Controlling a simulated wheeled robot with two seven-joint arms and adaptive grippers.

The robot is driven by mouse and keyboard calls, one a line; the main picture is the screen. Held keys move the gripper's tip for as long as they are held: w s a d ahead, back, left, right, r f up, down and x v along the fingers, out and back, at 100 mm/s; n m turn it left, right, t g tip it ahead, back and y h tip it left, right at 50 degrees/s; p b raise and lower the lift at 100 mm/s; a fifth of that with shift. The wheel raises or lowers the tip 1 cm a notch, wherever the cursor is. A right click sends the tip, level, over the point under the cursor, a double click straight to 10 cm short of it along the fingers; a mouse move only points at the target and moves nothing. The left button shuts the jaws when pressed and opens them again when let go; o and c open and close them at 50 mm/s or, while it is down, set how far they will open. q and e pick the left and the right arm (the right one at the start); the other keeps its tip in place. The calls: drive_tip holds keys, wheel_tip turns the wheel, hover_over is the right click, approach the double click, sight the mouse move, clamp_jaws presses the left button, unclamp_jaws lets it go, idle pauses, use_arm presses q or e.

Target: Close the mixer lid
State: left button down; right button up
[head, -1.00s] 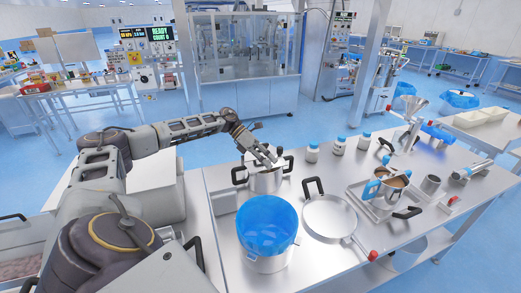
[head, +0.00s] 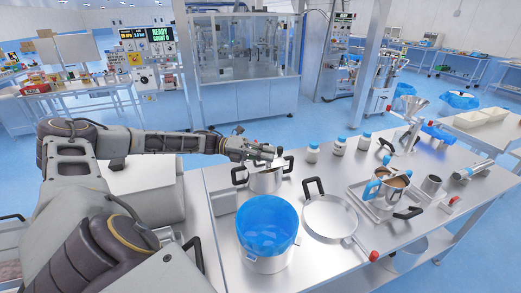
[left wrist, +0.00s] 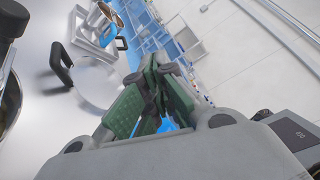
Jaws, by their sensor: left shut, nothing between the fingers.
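A steel pot with black side handles (head: 265,182) stands at the back left of the steel table; I cannot tell for certain that it is the mixer. My left gripper (head: 277,157) is just above its top, shut and empty, with the forearm nearly level. It hides part of the pot's top, so I cannot tell how any lid there sits. In the left wrist view, the green-padded fingers (left wrist: 150,105) are together with nothing held. My right gripper is not in view.
A steel container with a blue liner (head: 268,222) stands in front of the pot. White bottles with blue caps (head: 312,153) stand behind. A tray (head: 362,203) with a brown-filled jug (head: 388,187) is to the right.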

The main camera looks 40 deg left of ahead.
use_arm(q)
drive_tip(key=s+a+f+n+t+y, duration=0.1)
drive_tip(key=a+n+t+y, duration=0.3)
drive_tip(key=n, duration=0.5)
drive_tip(key=a+f+n+t+y, duration=0.3)
drive_tip(key=a+f+n+y, duration=0.1)
drive_tip(key=a+n+y, duration=0.3)
drive_tip(key=shift+s+f+n+t+b, duration=0.25)
drive_tip(key=shift+s+n+t+b, duration=0.15)
drive_tip(key=shift+n, duration=0.7)
drive_tip(key=shift+w, duration=0.15)
